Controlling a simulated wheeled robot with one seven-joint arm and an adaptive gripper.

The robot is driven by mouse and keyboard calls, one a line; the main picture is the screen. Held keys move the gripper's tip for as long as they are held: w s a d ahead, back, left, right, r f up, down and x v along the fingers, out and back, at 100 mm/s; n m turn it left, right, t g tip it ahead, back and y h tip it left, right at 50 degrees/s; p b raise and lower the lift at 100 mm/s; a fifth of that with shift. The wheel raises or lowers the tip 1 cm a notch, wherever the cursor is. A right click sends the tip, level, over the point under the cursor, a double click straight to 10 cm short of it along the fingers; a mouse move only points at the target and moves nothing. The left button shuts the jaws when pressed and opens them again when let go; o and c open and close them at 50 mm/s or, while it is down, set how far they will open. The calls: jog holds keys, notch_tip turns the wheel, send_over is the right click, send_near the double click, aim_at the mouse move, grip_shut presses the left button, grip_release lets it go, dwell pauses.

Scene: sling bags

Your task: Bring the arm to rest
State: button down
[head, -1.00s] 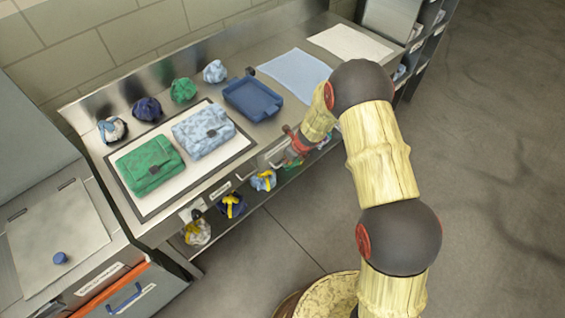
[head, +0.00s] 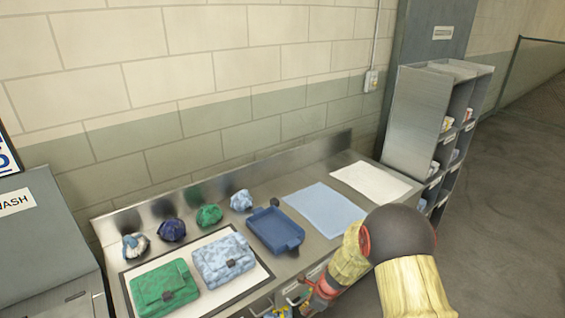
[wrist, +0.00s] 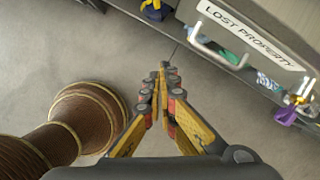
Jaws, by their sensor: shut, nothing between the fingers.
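My gripper (wrist: 162,88) is shut and empty in the wrist view. Its fingers meet over the grey floor, beside the front of the bench. In the head view my arm (head: 412,280) comes in from the lower right and bends down at the bench's front edge. My gripper's tips are hidden or cut off there. A green sling bag (head: 163,290) and a pale blue patterned bag (head: 222,260) lie on a white, dark-edged mat (head: 262,277) on the steel bench, clear of my arm.
A blue tray (head: 275,231), a light blue cloth (head: 322,208) and a white cloth (head: 370,182) lie on the bench. Several bundled bags stand along its back. A drawer labelled "LOST PROPERTY" (wrist: 252,34) is close to my gripper. A shelf unit (head: 415,120) stands at the right.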

jog(key=s+d+r+n+t+h+b, duration=0.1)
jog(key=s+d+r+n, duration=0.4)
jog(key=s+r+n, duration=0.6)
jog(key=s+d+r+n+t+h+b, duration=0.2)
jog(key=s+d+r+n+b, duration=0.2)
jog(key=s+r+n, duration=0.7)
jog(key=s+r, duration=0.4)
jog(key=r, duration=0.3)
jog(key=s+d+r, duration=0.1)
jog(key=s+r, duration=0.2)
jog(key=r, duration=0.4)
jog(key=shift+s+d+t, duration=0.15)
jog(key=shift+s+t, duration=0.25)
jog(key=shift+f+b, duration=0.1)
jog(key=shift+b, duration=0.2)
